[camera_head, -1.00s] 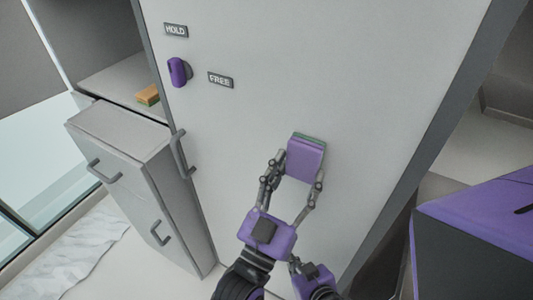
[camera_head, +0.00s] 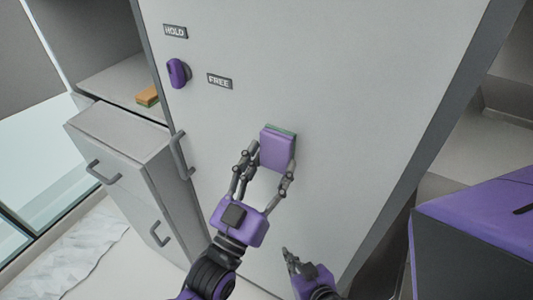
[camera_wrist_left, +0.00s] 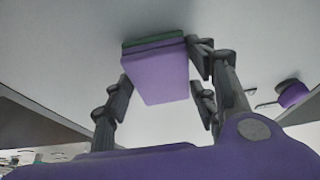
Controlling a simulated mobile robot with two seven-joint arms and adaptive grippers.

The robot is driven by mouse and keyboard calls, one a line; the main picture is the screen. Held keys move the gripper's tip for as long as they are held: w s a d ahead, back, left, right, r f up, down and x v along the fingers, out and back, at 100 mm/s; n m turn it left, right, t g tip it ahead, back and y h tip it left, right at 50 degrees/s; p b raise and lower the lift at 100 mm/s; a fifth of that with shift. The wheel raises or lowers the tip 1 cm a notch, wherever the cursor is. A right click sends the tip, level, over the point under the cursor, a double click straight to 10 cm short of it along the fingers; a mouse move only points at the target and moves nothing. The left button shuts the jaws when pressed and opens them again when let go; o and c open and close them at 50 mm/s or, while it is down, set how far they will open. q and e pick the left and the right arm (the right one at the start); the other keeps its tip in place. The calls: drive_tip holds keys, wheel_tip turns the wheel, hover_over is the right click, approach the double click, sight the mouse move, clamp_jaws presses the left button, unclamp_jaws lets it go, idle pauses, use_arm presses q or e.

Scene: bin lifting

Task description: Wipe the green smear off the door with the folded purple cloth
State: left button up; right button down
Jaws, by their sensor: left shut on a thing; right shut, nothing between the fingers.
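The folded purple cloth (camera_head: 276,150) is a block held between the fingertips of my left gripper (camera_head: 270,163), against or very close to the grey door (camera_head: 340,90). A dark green strip (camera_head: 281,129) runs along the cloth's upper, door-side edge. In the left wrist view the cloth (camera_wrist_left: 160,72) sits between the fingers of my left gripper (camera_wrist_left: 165,66), with the green layer (camera_wrist_left: 152,40) on the door side. No separate green smear shows on the bare door; the area behind the cloth is hidden. My right gripper (camera_head: 288,254) is shut and empty, low in front of the door.
A purple knob (camera_head: 178,73) sits on the door between the HOLD label (camera_head: 175,31) and the FREE label (camera_head: 219,81). A door handle (camera_head: 182,155) is at the left edge. A drawer cabinet (camera_head: 125,150) stands left; a purple-topped dark box (camera_head: 475,225) is at right.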

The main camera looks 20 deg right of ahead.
use_arm(q)
drive_tip(key=shift+w+a, duration=1)
drive_tip(key=shift+w, duration=0.3)
drive_tip(key=shift+w+a, duration=0.95)
drive_tip(key=shift+w, duration=0.3)
drive_tip(key=shift+s+a, duration=1.15)
drive_tip(key=shift+a, duration=0.2)
drive_tip(key=shift+s+a, duration=0.8)
drive_tip(key=shift+a, duration=0.2)
drive_tip(key=shift+s+a, duration=0.9)
drive_tip(key=shift+a, duration=0.25)
